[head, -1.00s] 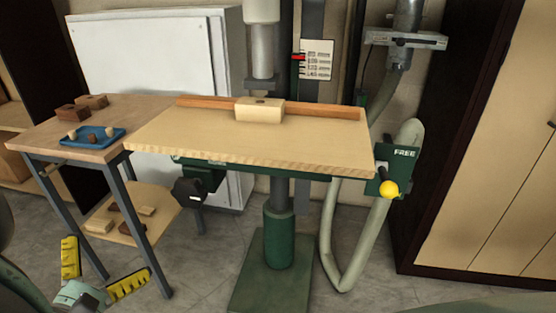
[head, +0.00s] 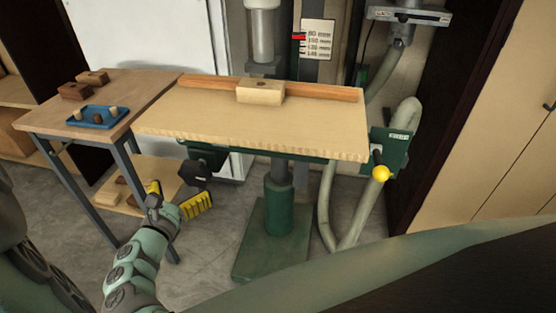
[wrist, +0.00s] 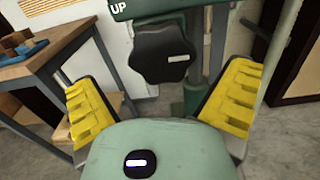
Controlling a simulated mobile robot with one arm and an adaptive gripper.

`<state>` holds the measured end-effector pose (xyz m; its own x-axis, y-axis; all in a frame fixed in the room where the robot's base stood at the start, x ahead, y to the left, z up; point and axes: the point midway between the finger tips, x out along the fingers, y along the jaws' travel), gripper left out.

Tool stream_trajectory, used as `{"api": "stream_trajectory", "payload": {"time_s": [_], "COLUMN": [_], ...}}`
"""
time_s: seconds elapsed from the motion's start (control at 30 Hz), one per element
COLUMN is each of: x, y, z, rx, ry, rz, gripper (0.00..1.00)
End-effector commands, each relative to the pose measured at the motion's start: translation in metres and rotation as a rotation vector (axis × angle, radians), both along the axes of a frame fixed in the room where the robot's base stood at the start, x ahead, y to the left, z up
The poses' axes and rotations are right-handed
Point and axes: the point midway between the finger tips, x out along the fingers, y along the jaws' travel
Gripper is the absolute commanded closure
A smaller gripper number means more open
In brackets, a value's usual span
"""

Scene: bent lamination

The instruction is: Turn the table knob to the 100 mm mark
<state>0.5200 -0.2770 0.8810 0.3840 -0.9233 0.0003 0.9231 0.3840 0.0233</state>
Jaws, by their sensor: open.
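The black lobed table knob (head: 196,172) sits under the left end of the green-framed table (head: 250,118). It also shows in the wrist view (wrist: 161,52), straight ahead under a green part marked "UP". My gripper (head: 180,190) is open, with its yellow-padded fingers just left of and below the knob in the head view. In the wrist view my gripper (wrist: 162,80) has a finger on each side of the knob, apart from it; depth is unclear. The scale plate (head: 318,40) shows marks from 80 mm downward. The red pointer (head: 298,36) is near the 80 mm mark.
A side bench (head: 90,130) with a blue tray (head: 97,117) and wooden blocks stands left of the knob; its leg is close to my gripper. A yellow-ball lever (head: 380,173) is at the table's right end. A grey hose (head: 400,120) hangs behind it.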

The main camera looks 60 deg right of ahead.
Motion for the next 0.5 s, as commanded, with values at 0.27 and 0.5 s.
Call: {"api": "stream_trajectory", "payload": {"time_s": [0.27,0.5], "x": [0.016,0.022], "y": [-0.045,-0.058], "z": [0.0,0.0], "rx": [-0.002,0.001], "ry": [-0.002,-0.002], "rz": [-0.01,-0.006], "gripper": [0.0,0.0]}}
